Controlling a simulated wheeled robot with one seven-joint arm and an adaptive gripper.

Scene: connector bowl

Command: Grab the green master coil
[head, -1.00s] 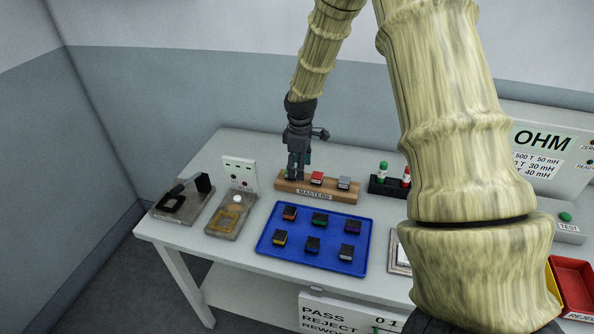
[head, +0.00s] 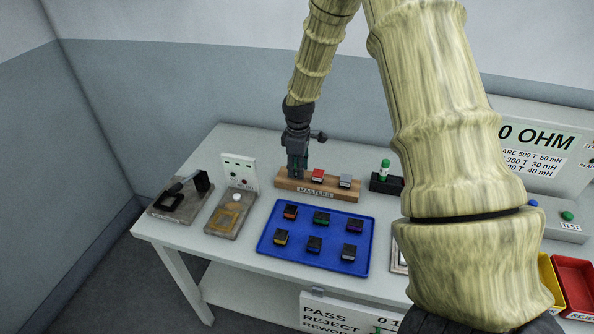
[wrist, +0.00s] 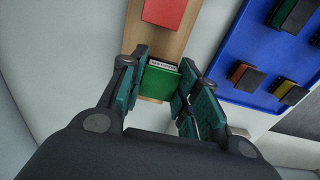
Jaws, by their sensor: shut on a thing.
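The green master coil (wrist: 159,82) shows in the wrist view as a green block with a small printed label, at the end of the wooden masters rack. My gripper (wrist: 160,90) has its teal-padded fingers on both sides of it and is shut on it. In the head view my gripper (head: 296,172) points down at the left end of the masters rack (head: 316,193), and the green coil is hidden there. Whether the coil is clear of the rack cannot be told.
A red master (head: 317,175) and a grey master (head: 345,181) stand on the rack to the right. A blue tray (head: 264,245) with several coils lies in front. A white outlet-like panel (head: 239,171) stands to the left.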

